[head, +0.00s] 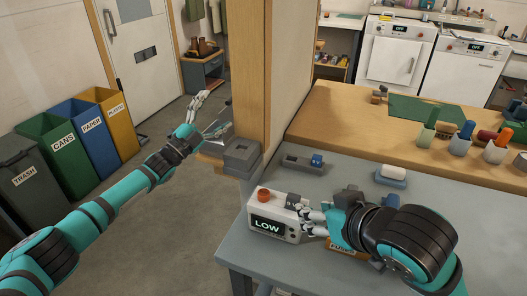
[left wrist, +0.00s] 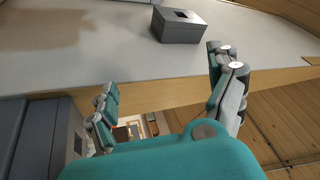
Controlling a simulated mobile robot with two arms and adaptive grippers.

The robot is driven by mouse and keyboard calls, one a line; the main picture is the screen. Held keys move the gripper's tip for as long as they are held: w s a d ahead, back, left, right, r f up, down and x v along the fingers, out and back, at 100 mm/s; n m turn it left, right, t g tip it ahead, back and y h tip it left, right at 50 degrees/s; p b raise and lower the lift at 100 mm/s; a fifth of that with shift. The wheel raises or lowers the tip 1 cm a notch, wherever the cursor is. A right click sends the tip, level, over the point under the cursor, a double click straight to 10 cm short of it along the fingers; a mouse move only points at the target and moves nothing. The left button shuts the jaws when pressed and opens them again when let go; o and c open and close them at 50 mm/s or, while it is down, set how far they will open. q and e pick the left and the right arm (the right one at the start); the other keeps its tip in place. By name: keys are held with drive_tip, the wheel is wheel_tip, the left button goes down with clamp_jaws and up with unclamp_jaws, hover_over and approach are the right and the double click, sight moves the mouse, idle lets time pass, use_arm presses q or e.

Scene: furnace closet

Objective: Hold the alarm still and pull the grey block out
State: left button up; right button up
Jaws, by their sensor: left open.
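The alarm (head: 272,222) is a white box with a LOW display and an orange-red knob (head: 263,195), upright near the grey table's front left corner. A dark grey block (head: 294,199) shows at its upper right edge; how deep it sits is unclear. My right gripper (head: 306,217) is at the alarm's right side, close to the block; whether its fingers grip anything is hidden. My left gripper (head: 213,112) is open and empty, left of the wooden post and away from the alarm. In the left wrist view its fingers (left wrist: 163,68) are spread apart.
The wooden post (head: 252,75) stands behind the alarm. A grey slotted box (head: 240,158) sits at its foot. A grey holder with a blue piece (head: 303,161) and a white-topped block (head: 391,176) lie on the table (head: 340,172). Bins (head: 60,150) stand at left.

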use_arm(q)
drive_tip(key=s+d+r+m+g+h, duration=0.3)
drive_tip(key=d+r+m+g+h, duration=0.1)
drive_tip(key=r+m, duration=0.2)
drive_tip(key=s+d+r+m+g+h, duration=0.3)
drive_tip(key=d+r+m+h, duration=0.1)
drive_tip(key=r+m, duration=0.25)
drive_tip(key=s+d+f+m+g+y, duration=0.2)
drive_tip(key=s+d+m+g+y, duration=0.3)
drive_tip(key=s+d+m+g, duration=1.05)
drive_tip(key=m+t+y, duration=0.5)
drive_tip(key=m+y, duration=0.4)
drive_tip(key=y, duration=0.7)
approach(264, 210)
drive_tip(key=w+r, duration=0.3)
drive_tip(key=w, duration=0.1)
drive_tip(key=shift+g, duration=0.25)
wheel_tip(264, 210, down, 17)
drive_tip(key=shift+a+f, duration=0.1)
drive_tip(key=shift+a, duration=0.05)
drive_tip(key=shift+c, duration=0.2)
